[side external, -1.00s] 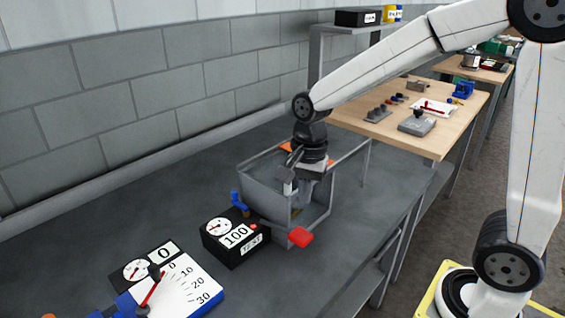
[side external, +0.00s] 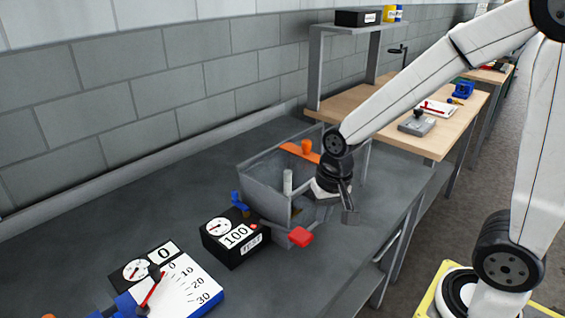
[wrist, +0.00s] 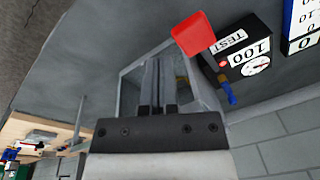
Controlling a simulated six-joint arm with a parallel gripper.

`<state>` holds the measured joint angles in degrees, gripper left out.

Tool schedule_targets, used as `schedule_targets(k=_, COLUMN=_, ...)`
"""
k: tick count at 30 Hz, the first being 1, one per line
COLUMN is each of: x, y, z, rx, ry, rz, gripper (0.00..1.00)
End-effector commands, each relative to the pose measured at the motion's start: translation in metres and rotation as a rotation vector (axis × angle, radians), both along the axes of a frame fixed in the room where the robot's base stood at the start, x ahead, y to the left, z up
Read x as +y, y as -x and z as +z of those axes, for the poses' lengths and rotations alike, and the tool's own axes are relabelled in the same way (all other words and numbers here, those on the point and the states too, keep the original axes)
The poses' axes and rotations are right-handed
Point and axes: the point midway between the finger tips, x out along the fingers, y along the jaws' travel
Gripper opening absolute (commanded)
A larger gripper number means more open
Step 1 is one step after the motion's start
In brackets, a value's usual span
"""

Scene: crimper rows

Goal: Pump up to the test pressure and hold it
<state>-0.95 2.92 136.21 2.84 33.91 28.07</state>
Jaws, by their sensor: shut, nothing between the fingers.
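A black test box (side external: 235,238) with a round gauge, the number 100 and a TEST label stands on the grey bench; it also shows in the wrist view (wrist: 245,45). A blue lever (side external: 238,202) is at its back. Beside it is an open grey metal tank (side external: 262,200) with an upright light post (side external: 288,182) inside. A red handle end (side external: 301,237) sticks out at the tank's front; it also shows in the wrist view (wrist: 193,33). My gripper (side external: 349,217) points down at the tank's right side, apart from the red handle. Its fingers (wrist: 158,80) are shut and empty.
An orange piece with a knob (side external: 305,149) is at the tank's back. A white scale board (side external: 180,290) with a red pointer, and a gauge reading 0 (side external: 150,262), stand at the left front. A wooden table (side external: 440,145) with tools is behind. The bench's middle left is clear.

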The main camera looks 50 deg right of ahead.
Motion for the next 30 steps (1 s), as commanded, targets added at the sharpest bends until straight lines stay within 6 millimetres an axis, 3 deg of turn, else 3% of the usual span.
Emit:
schedule_targets(k=22, x=-0.010, y=0.032, z=-0.026, rx=-0.117, ry=0.121, rz=0.511, gripper=0.00)
schedule_targets(k=30, x=0.004, y=-0.004, z=-0.008, rx=-0.245, ry=0.086, rz=0.358, gripper=0.00)
